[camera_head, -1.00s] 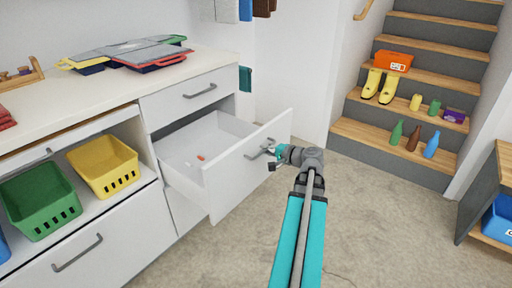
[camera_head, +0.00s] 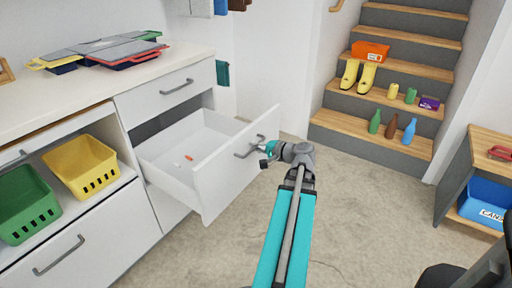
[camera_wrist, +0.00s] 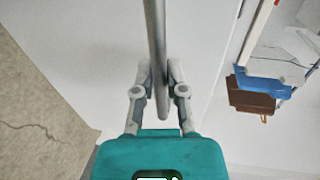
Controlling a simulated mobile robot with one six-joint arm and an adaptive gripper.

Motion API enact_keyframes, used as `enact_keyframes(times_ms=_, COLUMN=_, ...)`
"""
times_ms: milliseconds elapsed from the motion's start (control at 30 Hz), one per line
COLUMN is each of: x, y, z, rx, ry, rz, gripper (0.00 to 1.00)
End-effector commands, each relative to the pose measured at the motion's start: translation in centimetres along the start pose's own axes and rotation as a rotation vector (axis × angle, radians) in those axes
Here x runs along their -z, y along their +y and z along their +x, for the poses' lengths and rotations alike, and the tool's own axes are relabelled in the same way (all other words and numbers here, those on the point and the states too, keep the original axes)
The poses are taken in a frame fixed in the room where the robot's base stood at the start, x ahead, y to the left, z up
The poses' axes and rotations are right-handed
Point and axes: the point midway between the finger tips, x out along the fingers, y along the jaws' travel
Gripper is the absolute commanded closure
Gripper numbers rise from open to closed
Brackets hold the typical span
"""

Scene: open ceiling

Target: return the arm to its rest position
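My gripper (camera_head: 262,154) is at the end of my teal arm, right by the grey handle (camera_head: 248,147) of the open drawer (camera_head: 232,178). In the wrist view its two fingers (camera_wrist: 158,72) stand apart, one on each side of the grey handle bar (camera_wrist: 157,40). Narrow gaps seem to show between the fingers and the bar. The arm is stretched out forward from the bottom of the head view.
A counter (camera_head: 185,58) with stacked flat cases runs along the left. Yellow (camera_head: 82,165) and green (camera_head: 28,205) baskets sit on the shelf below. Stairs (camera_head: 375,130) with bottles and boots rise behind. A low shelf (camera_head: 490,140) stands at right. The floor between is clear.

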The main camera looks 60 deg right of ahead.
Motion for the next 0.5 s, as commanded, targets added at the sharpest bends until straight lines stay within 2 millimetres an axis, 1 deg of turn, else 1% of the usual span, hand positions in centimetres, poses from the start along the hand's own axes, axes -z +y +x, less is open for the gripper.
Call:
enact_keyframes(times_ms=33, x=0.02, y=0.01, z=-0.01, rx=0.0, ry=0.0, rz=0.0, gripper=0.72)
enact_keyframes(times_ms=100, x=0.03, y=0.01, z=-0.02, rx=0.0, ry=0.0, rz=0.0, gripper=0.58)
enact_keyframes(times_ms=167, x=0.03, y=0.01, z=-0.03, rx=0.0, ry=0.001, rz=0.0, gripper=0.49)
enact_keyframes(times_ms=500, x=0.06, y=0.01, z=-0.06, rx=0.0, ry=0.002, rz=0.0, gripper=0.49)
